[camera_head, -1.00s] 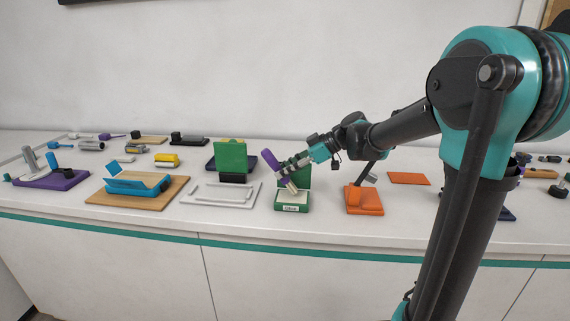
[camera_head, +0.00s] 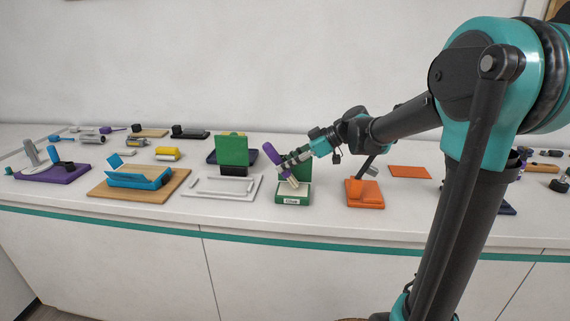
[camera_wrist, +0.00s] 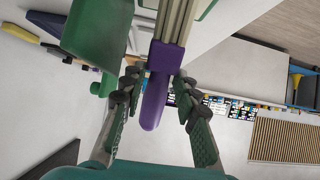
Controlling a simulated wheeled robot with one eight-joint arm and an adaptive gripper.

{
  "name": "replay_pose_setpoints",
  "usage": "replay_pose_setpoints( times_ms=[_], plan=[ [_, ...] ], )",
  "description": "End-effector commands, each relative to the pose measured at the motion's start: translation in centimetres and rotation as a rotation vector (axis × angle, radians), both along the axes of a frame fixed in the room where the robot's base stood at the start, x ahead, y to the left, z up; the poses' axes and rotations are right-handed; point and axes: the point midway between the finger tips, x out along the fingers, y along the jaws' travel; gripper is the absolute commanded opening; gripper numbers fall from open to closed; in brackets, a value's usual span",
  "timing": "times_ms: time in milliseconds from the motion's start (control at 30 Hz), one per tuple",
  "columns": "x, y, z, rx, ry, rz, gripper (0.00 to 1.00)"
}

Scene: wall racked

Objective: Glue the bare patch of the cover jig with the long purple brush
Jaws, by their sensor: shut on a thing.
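The long purple brush shows its purple handle (camera_head: 271,154) and pale head (camera_head: 292,181) in the head view. My gripper (camera_wrist: 157,88) is shut on the handle (camera_wrist: 155,100) in the wrist view. The brush is tilted, its head down at the open green box labelled "Glue" (camera_head: 293,198). I cannot tell whether the bristles touch the glue. The box's raised green lid (camera_head: 300,170) stands behind, partly hidden by my gripper. I cannot tell for sure which piece is the cover jig; no bare patch is clear.
An orange stand (camera_head: 365,194) is right of the glue box and a white tray (camera_head: 222,195) left of it. A green upright panel (camera_head: 232,148) stands behind the tray. A blue piece on a wooden board (camera_head: 155,190) and a purple base (camera_head: 55,176) lie further left.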

Motion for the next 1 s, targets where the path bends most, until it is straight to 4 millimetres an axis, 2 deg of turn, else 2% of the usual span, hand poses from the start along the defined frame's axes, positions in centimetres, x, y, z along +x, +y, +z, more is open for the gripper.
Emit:
replay_pose_setpoints(
  times_ms=[1000],
  plan=[
    [0.01, 0.00, -0.78, 0.000, 0.000, 0.000, 0.01]
  ],
)
